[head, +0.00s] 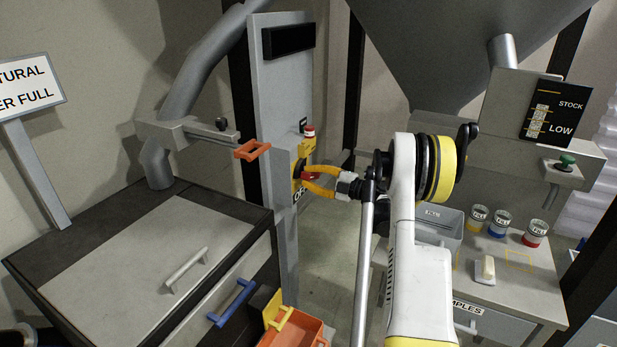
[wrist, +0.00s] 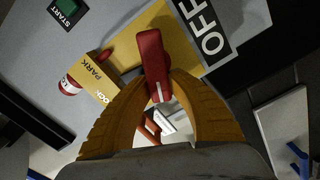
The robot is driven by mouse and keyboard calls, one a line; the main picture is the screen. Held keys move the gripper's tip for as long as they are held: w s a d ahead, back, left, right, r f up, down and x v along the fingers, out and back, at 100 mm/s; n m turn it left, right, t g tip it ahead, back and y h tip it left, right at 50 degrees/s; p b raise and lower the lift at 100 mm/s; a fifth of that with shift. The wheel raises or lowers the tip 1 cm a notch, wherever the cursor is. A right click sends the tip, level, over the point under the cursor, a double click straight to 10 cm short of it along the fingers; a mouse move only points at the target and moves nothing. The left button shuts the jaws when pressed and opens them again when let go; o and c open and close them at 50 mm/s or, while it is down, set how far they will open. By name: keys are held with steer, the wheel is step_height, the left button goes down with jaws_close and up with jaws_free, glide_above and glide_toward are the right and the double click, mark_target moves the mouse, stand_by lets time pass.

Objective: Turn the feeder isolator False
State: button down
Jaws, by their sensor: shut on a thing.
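The feeder isolator is a red handle (wrist: 152,55) on a yellow plate (wrist: 183,35), mounted on a grey panel (head: 273,90). The handle carries a white mark near its end. A black label reading OFF (wrist: 211,35) is beside the yellow plate. My gripper (wrist: 160,84) has its two orange fingers closed around the red handle, one on each side. In the head view my gripper (head: 311,183) reaches the panel's edge from the right, and the handle is largely hidden by the fingers.
A red knob (head: 309,131) sits above the isolator; the wrist view shows a PARK LOCK tag (wrist: 95,80) and a green START button (wrist: 67,8). An orange bracket (head: 252,150) projects left of the panel. A drawer cabinet (head: 130,250) and an orange bin (head: 297,330) stand below.

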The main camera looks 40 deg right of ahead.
steer(key=shift+a+f+n+b, duration=0.1)
steer(key=shift+f+n+b, duration=0.15)
steer(key=shift+n, duration=0.9)
steer(key=shift+a+f+n+b, duration=0.1)
steer(key=shift+f+n+b, duration=0.15)
steer(key=shift+n, duration=0.9)
steer(key=shift+d, duration=0.1)
steer(key=c, duration=1.2)
jaws_free()
steer(key=v, duration=1.2)
